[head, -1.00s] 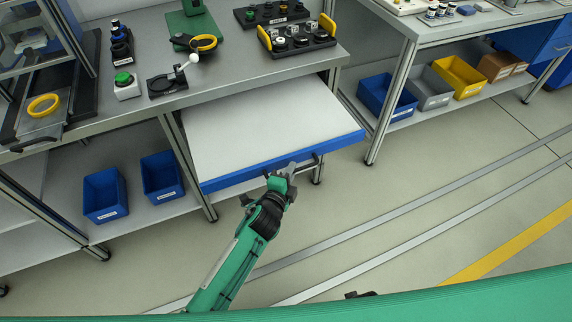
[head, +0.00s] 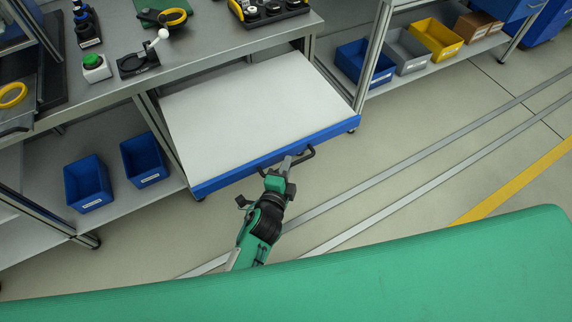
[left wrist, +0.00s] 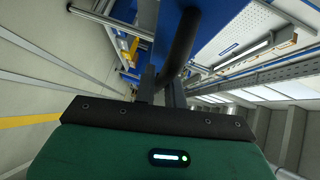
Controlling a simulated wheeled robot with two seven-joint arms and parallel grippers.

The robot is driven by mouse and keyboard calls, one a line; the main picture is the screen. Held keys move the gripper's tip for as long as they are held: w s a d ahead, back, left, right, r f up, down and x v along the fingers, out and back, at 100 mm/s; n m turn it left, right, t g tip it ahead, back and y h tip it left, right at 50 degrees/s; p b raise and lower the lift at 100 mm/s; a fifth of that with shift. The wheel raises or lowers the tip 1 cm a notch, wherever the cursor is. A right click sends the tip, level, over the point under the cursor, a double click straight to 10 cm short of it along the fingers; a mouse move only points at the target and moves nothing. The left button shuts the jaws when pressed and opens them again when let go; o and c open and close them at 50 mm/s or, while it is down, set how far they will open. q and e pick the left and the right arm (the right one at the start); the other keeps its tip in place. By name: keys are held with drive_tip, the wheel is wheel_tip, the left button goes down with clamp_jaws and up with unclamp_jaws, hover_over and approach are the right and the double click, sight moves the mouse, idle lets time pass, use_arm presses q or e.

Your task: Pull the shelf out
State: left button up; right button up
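The shelf (head: 240,110) is a white board with a blue front edge (head: 225,178). It sticks well out from under the grey workbench in the head view. A dark bar handle (head: 306,154) is on its front edge. My left gripper (head: 284,166) is at this handle, in front of the blue edge. In the left wrist view the dark handle (left wrist: 182,45) passes between the two fingers of my left gripper (left wrist: 163,88), which are closed around it. My right gripper is not in view.
The grey workbench (head: 215,48) carries a green button box (head: 96,68) and other fixtures. Blue bins (head: 88,183) stand on the lower shelf to the left. A second bench at right holds several bins (head: 435,40). The floor (head: 400,160) in front is clear.

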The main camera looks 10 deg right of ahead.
use_arm(q)
drive_tip(key=o, duration=0.3)
drive_tip(key=shift+s+d+f, duration=0.1)
drive_tip(key=shift+s+f, duration=0.05)
drive_tip(key=shift+s, duration=0.1)
drive_tip(key=shift+o, duration=0.5)
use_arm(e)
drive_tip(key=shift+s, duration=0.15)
use_arm(q)
drive_tip(key=v, duration=1.4)
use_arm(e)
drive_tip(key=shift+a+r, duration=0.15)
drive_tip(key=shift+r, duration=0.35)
use_arm(q)
drive_tip(key=shift+w, duration=0.15)
